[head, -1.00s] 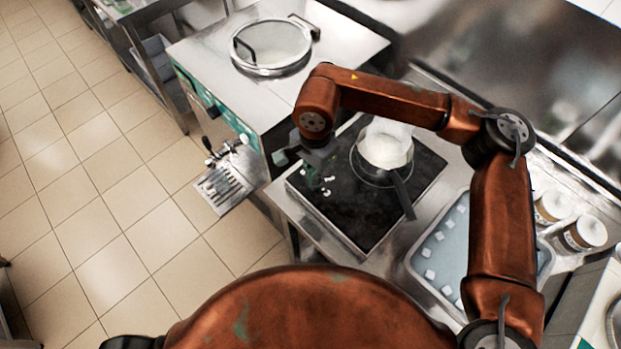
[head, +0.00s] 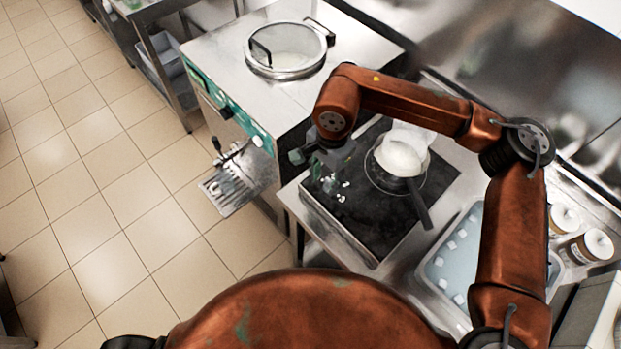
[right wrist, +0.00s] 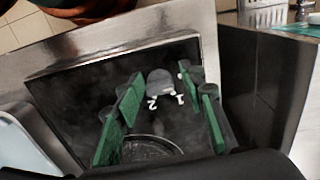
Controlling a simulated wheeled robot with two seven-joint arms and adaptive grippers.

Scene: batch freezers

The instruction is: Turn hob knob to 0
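The grey hob knob (right wrist: 160,82) shows in the right wrist view on a black hob (right wrist: 70,95), with white marks 1 and 2 on its near side. Its pointer setting cannot be made out. My right gripper (right wrist: 163,95) is open, its green-padded fingers standing apart to either side of the knob in that view, with no clear contact. In the head view the right gripper (head: 311,164) hangs over the left corner of the hob (head: 375,225), by the white marks, and the wrist hides the knob. My left gripper is not in view.
A pan (head: 401,160) with whitish contents stands on the hob, its dark handle pointing toward me. A steel machine (head: 235,50) is at the left. A tray (head: 430,270) with white cubes and two jars (head: 592,244) are at the right.

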